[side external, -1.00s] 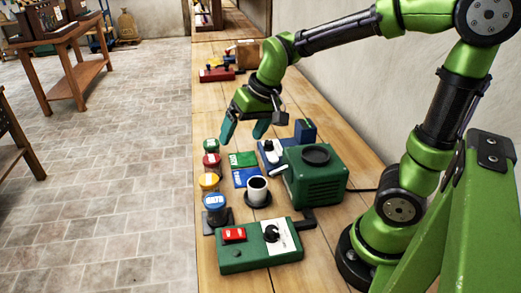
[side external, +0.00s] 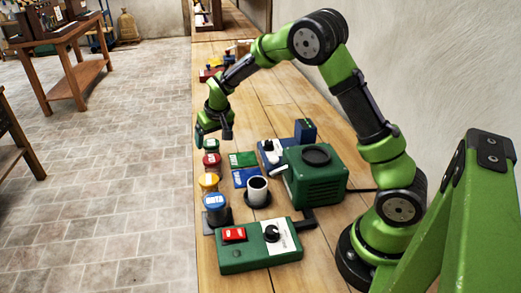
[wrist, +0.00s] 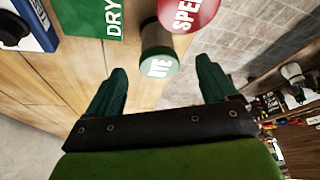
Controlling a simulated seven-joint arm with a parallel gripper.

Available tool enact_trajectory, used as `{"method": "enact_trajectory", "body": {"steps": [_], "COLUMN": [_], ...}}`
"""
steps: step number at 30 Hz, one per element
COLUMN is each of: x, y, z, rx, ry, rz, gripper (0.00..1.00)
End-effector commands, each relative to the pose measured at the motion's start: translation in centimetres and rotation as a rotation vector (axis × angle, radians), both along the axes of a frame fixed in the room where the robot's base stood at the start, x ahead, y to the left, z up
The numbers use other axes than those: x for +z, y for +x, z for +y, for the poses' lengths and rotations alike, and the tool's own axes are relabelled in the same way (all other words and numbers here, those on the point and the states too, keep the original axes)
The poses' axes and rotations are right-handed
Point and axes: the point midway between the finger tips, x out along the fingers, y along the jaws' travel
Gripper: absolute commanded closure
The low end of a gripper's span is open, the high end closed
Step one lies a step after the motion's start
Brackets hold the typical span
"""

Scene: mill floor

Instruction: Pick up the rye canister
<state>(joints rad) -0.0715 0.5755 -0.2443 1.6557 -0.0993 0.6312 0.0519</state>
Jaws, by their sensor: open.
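Several lidded canisters stand in a row at the bench's left edge in the side view: green-lidded (side external: 211,146), red-lidded (side external: 212,160), yellow-lidded (side external: 209,181) and blue-lidded (side external: 215,203). My gripper (side external: 213,133) is open and empty at the far end of the row, by the green-lidded one. In the wrist view the green lid (wrist: 159,66) lies between my open fingertips, its lettering only partly readable. The red lid (wrist: 187,14) beside it shows "SPE". I cannot surely read which canister is rye.
A green card (side external: 243,159) and a blue card (side external: 247,177) lie right of the row.

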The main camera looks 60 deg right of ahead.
Motion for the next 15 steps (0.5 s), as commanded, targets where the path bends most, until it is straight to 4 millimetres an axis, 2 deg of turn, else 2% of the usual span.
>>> {"method": "enact_trajectory", "body": {"steps": [3,10,15], "x": [-1.7,-3.2,-5.5], "y": [0.7,1.2,2.2], "z": [-0.3,-0.5,-1.2], "rx": [-0.001,0.000,-0.002], "ry": [0.000,0.000,0.001], "rz": [0.001,0.001,0.002], "gripper": [0.14,0.14,0.14]}}
